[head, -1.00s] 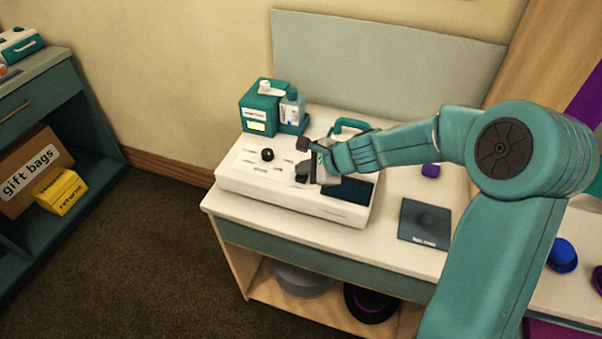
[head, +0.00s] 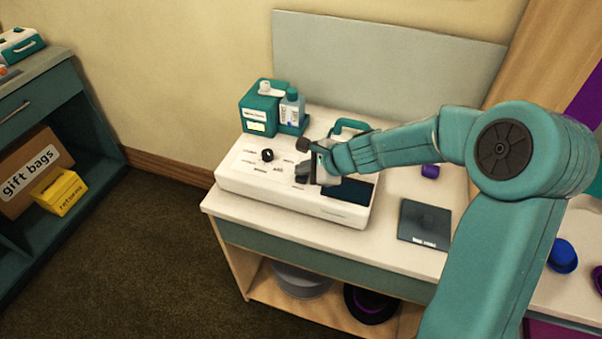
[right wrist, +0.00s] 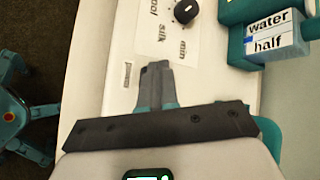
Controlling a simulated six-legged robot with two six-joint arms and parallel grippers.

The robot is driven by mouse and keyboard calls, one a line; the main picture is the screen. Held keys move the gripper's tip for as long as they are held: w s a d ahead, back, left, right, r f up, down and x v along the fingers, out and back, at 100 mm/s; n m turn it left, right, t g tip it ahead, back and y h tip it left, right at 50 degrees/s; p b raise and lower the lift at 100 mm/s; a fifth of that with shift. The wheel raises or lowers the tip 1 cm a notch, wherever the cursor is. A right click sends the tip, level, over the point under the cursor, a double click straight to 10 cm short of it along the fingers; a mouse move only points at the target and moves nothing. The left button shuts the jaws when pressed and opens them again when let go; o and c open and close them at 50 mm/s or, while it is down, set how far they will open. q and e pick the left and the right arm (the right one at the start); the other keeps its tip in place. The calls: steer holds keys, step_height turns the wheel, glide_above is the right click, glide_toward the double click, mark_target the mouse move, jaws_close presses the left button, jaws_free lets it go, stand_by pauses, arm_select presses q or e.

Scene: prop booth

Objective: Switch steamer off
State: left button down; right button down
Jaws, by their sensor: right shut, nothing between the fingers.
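The steamer (head: 290,198) is a low white box on the table, with a black round knob (head: 267,155) on its printed top. The knob also shows in the right wrist view (right wrist: 185,11), beside the printed words "silk" and "min". A small grey slot-like part (right wrist: 127,75) lies on the white top, left of my fingers; I cannot tell its setting. My right gripper (head: 301,171) is over the steamer's top, to the right of the knob and apart from it. Its fingers (right wrist: 156,82) are together and empty. I cannot tell whether they touch the top. My left gripper is not in view.
A teal box (head: 259,104) and a bottle (head: 291,108) stand behind the steamer. A dark flat plate (head: 425,223) and a purple object (head: 430,171) lie to its right. A shelf with a gift bags carton (head: 27,172) is at left, with open floor between.

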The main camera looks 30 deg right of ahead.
mark_target(304, 177)
steer(key=shift+f, duration=0.1)
stand_by(0.4)
steer(key=shift+f+b, duration=0.4)
steer(key=shift+b, duration=0.15)
steer(key=shift+s, duration=0.1)
steer(key=shift+r+p, duration=0.3)
steer(key=shift+p, duration=0.05)
steer(key=shift+r, duration=0.15)
step_height(304, 177, up, 6)
steer(key=p, duration=0.5)
steer(key=shift+p, duration=0.4)
